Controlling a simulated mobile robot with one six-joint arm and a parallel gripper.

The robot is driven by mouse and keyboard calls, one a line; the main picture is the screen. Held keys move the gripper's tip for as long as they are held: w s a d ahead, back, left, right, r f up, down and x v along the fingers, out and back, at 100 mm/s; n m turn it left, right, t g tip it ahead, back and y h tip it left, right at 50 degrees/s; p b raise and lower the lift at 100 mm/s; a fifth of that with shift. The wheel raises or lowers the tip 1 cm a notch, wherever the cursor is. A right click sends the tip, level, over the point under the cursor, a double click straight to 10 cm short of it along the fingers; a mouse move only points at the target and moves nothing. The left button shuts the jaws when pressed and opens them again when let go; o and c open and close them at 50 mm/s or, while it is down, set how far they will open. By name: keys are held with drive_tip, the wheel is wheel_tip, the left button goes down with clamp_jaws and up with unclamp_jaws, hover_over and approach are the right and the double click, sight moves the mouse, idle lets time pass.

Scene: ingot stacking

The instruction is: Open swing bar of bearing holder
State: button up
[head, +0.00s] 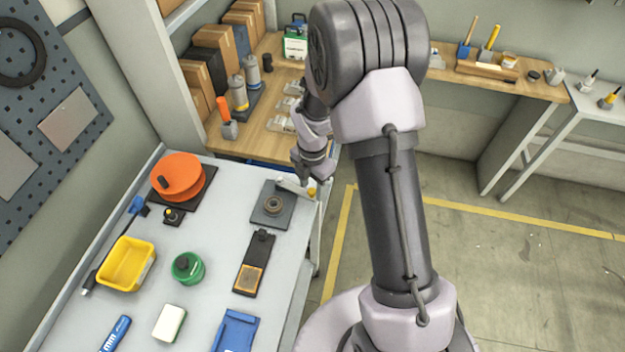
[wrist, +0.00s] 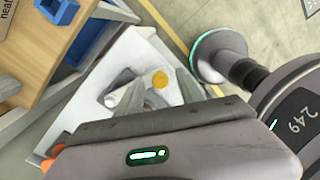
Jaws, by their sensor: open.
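The bearing holder (head: 262,217) is a dark grey square plate at the right edge of the grey-white workbench. A round bearing (head: 273,205) sits on it. A pale swing bar (head: 292,187) lies near its far edge, beside a small yellow knob (head: 311,192). My gripper (head: 312,180) is low over this far right corner, open and empty. In the wrist view, the yellow knob (wrist: 160,79) shows between the grey fingers (wrist: 155,92). Whether a finger touches the bar or the knob cannot be told. The fingers and wrist body hide most of the holder there.
An orange disc (head: 179,176), a yellow bin (head: 126,264), a green round container (head: 187,267) and a black-orange device (head: 253,265) stand on the workbench. A wooden shelf (head: 262,138) with boxes and tools is behind. Open floor lies to the right.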

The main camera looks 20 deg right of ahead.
wheel_tip(320, 180, up, 17)
drive_tip(key=p, duration=0.4)
drive_tip(key=shift+r, duration=0.15)
drive_tip(key=s+a+m+t+y+b, duration=0.1)
drive_tip(key=s+a+m+t+b, duration=0.2)
drive_tip(key=s+m+b, duration=0.4)
drive_tip(key=s+a+r+m+t+y+b, duration=0.1)
drive_tip(key=s+a+m+b, duration=0.3)
drive_tip(key=s+m, duration=1)
drive_tip(key=m+t+b, duration=0.1)
drive_tip(key=m+b, duration=0.2)
drive_tip(key=m, duration=0.3)
drive_tip(key=shift+a+m+t+b, duration=0.3)
drive_tip(key=shift+t+b, duration=0.05)
drive_tip(key=shift+t, duration=0.05)
